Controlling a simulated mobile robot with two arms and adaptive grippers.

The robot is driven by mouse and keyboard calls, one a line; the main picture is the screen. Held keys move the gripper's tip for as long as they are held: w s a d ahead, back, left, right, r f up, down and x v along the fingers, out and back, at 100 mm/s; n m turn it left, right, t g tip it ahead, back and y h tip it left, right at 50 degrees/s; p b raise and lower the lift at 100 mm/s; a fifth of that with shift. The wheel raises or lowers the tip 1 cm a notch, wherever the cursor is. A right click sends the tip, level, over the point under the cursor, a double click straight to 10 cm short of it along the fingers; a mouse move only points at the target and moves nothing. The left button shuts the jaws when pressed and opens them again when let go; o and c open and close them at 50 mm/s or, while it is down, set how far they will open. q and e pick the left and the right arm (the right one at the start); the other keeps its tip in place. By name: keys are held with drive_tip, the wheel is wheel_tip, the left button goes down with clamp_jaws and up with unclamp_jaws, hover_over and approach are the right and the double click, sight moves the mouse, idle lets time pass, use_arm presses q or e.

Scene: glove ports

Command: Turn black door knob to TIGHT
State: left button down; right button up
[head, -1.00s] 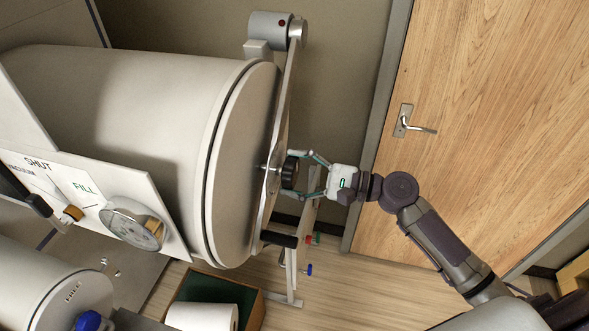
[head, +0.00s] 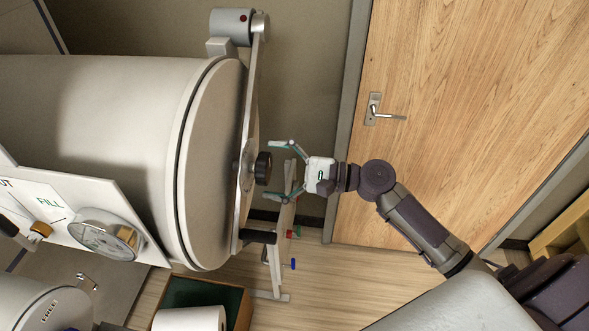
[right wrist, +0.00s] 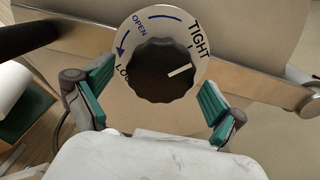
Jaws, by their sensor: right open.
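The black door knob (head: 263,168) sits on the bar across the round chamber door (head: 212,165). In the right wrist view the knob (right wrist: 163,68) has a white pointer line aimed right and slightly up, short of the TIGHT mark on the label plate (right wrist: 140,26); OPEN and a partly hidden LOOSE-side word are on the left. My right gripper (head: 279,170) is open, just off the knob's face to the right, with its fingers above and below it and not touching. In the wrist view its teal fingertips (right wrist: 152,98) flank the knob's lower part. My left gripper is not in view.
A black handle (head: 258,237) sticks out below the knob. A gauge (head: 106,235) and a FILL panel are at lower left. A wooden door (head: 460,90) is behind my right arm.

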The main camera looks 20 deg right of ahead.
drive_tip(key=v, duration=1.1)
